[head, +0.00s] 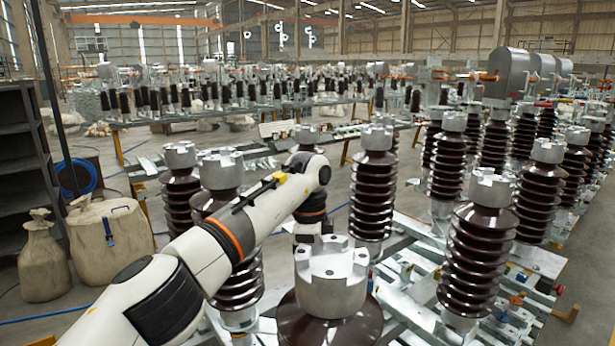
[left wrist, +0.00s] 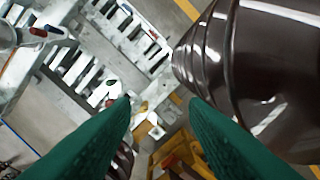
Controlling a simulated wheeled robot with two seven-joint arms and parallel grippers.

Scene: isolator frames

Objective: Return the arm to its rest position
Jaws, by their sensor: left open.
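My left arm (head: 237,222) reaches in from the lower left in the head view and bends down among the brown ribbed insulators. Its gripper is hidden there behind the insulators. In the left wrist view my left gripper (left wrist: 160,102) shows two green fingers spread apart with nothing between them. A large dark brown insulator (left wrist: 265,75) is close beside the fingers on the right; I cannot tell whether they touch. My right gripper is in neither view.
A metal-capped insulator (head: 332,280) stands close in front, right of my arm. More insulators (head: 480,245) stand in rows on metal frames to the right. Beige sacks (head: 110,236) and a dark shelf (head: 25,165) stand at the left. Open floor (head: 335,185) shows between the rows.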

